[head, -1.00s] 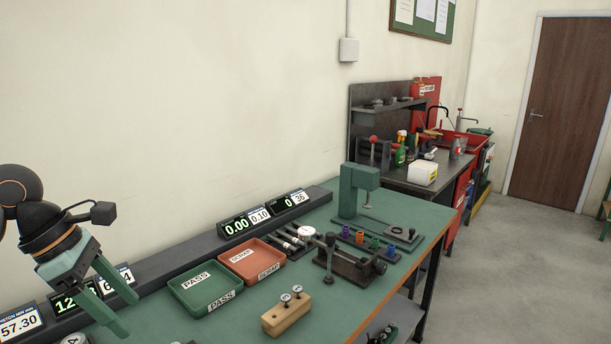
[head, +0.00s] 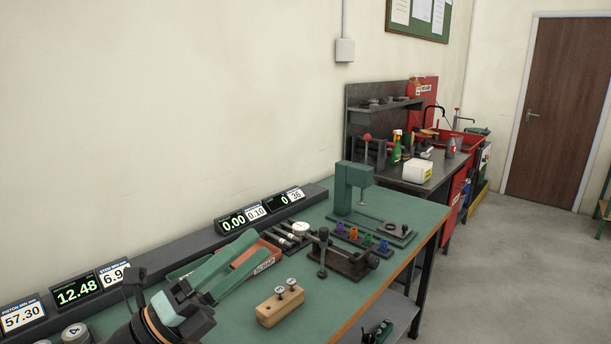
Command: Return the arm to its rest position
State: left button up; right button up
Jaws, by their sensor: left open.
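My left arm comes in at the bottom left. My left gripper (head: 252,252) has green fingers, spread apart with nothing visible between them. It is over the bench, in front of the trays, pointing up and to the right in the picture. It hides most of the green PASS tray (head: 180,272) and much of the red SCRAP tray (head: 268,262). I cannot tell its height above them. My right gripper is not in view.
Digital displays (head: 78,291) line the back ledge. A second bench (head: 415,180) stands beyond; the floor at right is clear.

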pick_arm(q)
jog(key=w+a+f+n+t+y, duration=0.1)
jog(key=a+f+n+t+y, duration=0.1)
jog(key=a+f+n+y, duration=0.65)
jog(key=w+a+f+n+t+y, duration=0.1)
jog(key=a+f+n+t+y, duration=0.25)
jog(key=f+n+y, duration=0.9)
jog(key=s+f+n+g, duration=0.3)
jog(key=s+f, duration=0.1)
jog(key=s+a+f+n+g, duration=0.1)
jog(key=s+f+n+g, duration=0.2)
jog(key=s+f, duration=0.1)
jog(key=s+a+f+n+g, duration=0.1)
jog(key=s+f+n+g, duration=0.2)
jog(key=s+f, duration=0.1)
jog(key=shift+s+a+n+g+h, duration=0.2)
jog(key=shift+s+n+g+h, duration=0.2)
jog(key=shift+s, duration=0.35)
jog(key=s+d+f+n+g+h, duration=0.15)
jog(key=s+f+g, duration=0.4)
jog(key=s, duration=0.55)
jog(key=w+d+f+t+b, duration=0.1)
jog(key=w+d+f+t, duration=0.1)
jog(key=f, duration=0.4)
jog(key=w+d+f+t+h+b, duration=0.1)
jog(key=w+d+f+t, duration=0.1)
jog(key=f+t, duration=0.2)
jog(key=shift+w+f+b, duration=0.15)
jog(key=shift+f+b, duration=0.25)
jog(key=shift+f, duration=1.25)
